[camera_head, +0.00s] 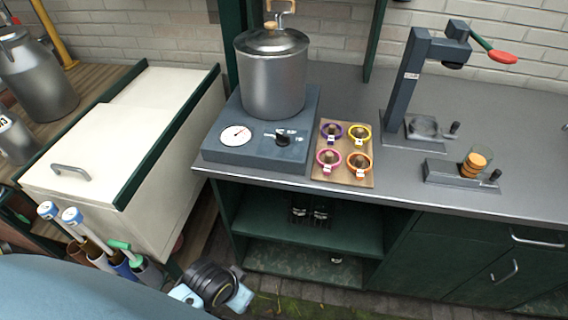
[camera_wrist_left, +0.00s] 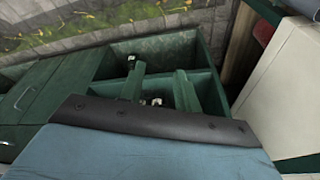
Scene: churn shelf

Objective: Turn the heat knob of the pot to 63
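The silver lidded pot (camera_head: 272,75) stands upright on a dark blue-grey heater base (camera_head: 228,153) on the counter. The base's front has a round white dial (camera_head: 235,135) with a red needle on the left. A black heat knob (camera_head: 283,139) is on the right, with small markings around it too small to read. Nothing touches the knob. A blue arm part of mine and a dark wrist-like joint with pale blue pieces are low at the left of the head view, well away from the knob. My right gripper is out of view.
A wooden board (camera_head: 348,178) with several coloured rings sits right of the base. A press (camera_head: 407,80) with a red-tipped lever stands farther right, near a glass jar (camera_head: 475,163). A white chest (camera_head: 120,125) is at left. The wrist view shows green cabinets (camera_wrist_left: 60,85).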

